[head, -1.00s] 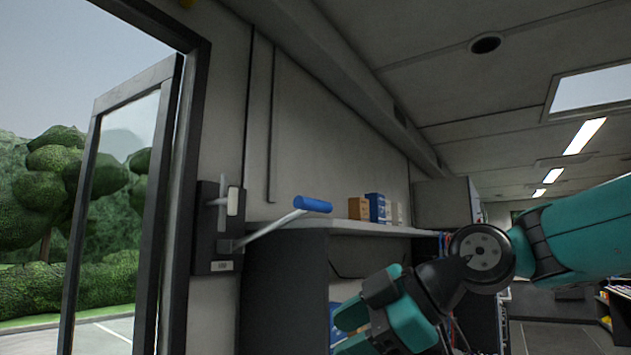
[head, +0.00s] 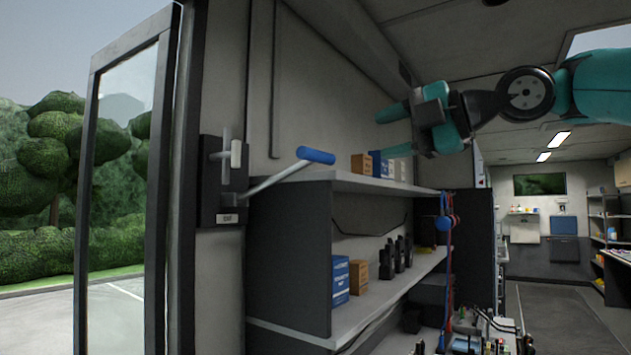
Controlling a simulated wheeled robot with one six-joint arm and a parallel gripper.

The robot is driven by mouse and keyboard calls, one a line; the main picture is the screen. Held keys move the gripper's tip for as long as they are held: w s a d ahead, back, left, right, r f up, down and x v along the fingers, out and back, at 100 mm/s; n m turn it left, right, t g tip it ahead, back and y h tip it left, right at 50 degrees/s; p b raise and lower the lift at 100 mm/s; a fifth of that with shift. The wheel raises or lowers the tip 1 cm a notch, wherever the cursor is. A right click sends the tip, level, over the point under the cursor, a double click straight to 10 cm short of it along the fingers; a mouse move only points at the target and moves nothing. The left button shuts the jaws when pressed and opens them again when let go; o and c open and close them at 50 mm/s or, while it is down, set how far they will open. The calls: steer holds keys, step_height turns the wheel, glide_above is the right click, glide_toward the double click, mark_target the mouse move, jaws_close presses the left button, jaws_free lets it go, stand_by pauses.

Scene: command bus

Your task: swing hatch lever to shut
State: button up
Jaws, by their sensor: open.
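The lever (head: 272,183) is a grey metal arm with a blue grip (head: 316,155) at its end. It comes out of a dark wall plate (head: 222,182) beside the door frame and slants up to the right. A small label is on the plate's lower part. My gripper (head: 378,128) is open and empty, with its two teal fingers pointing left. It is to the right of the blue grip and a little higher in the picture, apart from it.
A shelf unit (head: 290,258) with small boxes (head: 378,165) on its top stands right of the lever, below my gripper. A glass door (head: 122,190) stands at the left with bushes outside. Red and blue cords (head: 447,225) hang at the shelf's far end. Floor (head: 560,315) shows clear at the right.

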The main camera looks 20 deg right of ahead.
mark_target(321, 153)
steer(key=p+x, duration=0.3)
steer(key=x, duration=1)
steer(key=shift+w+a, duration=0.1)
steer(key=shift+w, duration=0.05)
steer(key=shift+w+a+f, duration=0.2)
steer(key=shift+w+a, duration=0.1)
steer(key=shift+w, duration=0.15)
steer(key=shift+r+p, duration=0.1)
steer(key=shift+p, duration=0.2)
jaws_close()
